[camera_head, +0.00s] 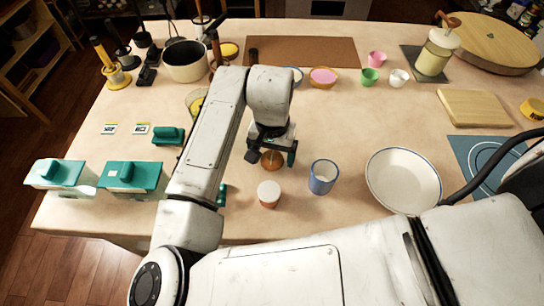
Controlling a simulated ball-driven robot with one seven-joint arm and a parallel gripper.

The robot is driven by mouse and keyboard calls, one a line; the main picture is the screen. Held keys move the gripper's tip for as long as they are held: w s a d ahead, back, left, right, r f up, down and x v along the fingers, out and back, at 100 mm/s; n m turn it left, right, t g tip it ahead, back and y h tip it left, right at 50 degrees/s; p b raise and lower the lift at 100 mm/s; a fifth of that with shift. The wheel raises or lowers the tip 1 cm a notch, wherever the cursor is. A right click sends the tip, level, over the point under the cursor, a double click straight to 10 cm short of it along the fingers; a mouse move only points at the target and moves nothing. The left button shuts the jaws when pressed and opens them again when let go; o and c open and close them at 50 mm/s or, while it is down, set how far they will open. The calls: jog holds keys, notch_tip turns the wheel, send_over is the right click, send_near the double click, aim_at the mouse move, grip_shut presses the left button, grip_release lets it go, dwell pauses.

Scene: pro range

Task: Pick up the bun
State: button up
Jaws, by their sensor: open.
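A small round orange-brown thing (272,160), which looks like the bun, sits on the table below my gripper (272,156). My gripper points down with its fingers apart, one to the left and one to the right of the bun. The gripper body hides part of the bun's far side. I cannot tell whether the fingers touch it or how high they are above the table.
A white-lidded jar (269,193) and a blue cup (322,177) stand just in front of the bun. A white bowl (403,180) is to the right. Teal-lidded boxes (134,176) stand at the left. The table (340,125) behind the cup is clear.

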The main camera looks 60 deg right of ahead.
jog(key=shift+f, duration=0.3)
jog(key=shift+c, duration=0.3)
jog(key=c, duration=1.1)
jog(key=shift+r, duration=0.15)
